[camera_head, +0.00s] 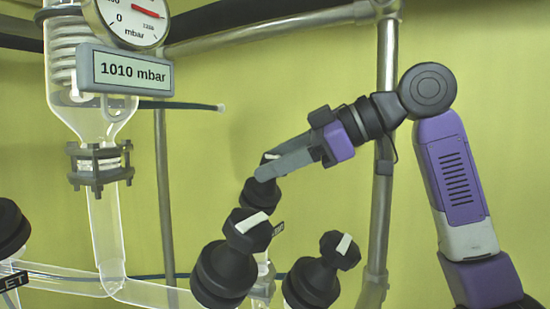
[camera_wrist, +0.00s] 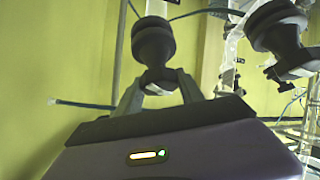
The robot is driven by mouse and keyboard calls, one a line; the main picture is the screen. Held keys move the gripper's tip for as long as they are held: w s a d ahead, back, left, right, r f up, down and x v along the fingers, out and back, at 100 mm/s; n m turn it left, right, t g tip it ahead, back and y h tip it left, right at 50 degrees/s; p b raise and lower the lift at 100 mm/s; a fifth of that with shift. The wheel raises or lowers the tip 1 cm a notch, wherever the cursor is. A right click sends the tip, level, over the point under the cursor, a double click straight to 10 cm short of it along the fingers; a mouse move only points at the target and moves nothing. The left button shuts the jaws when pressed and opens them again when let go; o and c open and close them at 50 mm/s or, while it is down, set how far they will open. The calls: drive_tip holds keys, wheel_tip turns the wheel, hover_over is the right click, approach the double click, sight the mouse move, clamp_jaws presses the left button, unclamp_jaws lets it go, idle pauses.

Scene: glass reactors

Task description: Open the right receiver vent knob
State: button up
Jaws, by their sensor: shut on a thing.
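My gripper (camera_head: 264,172) reaches in from the right and is shut on a black vent knob (camera_head: 257,193), the rearmost of the black knobs in the head view. A bit of its white mark shows beside the fingers. In the wrist view my gripper (camera_wrist: 158,84) has one finger on each side of the knob's cap (camera_wrist: 157,75), below its round black body (camera_wrist: 153,42). I can read no label that names this knob as the right receiver vent, and I cannot tell how far it is turned.
Two more black knobs with white stripes, one front left (camera_head: 247,230) and one right (camera_head: 340,250), stand close below my gripper. A glass column (camera_head: 103,215), a pressure display (camera_head: 125,72) reading 1010 mbar and a metal frame post (camera_head: 383,180) are nearby.

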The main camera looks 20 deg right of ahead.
drive_tip(key=o, duration=1.4)
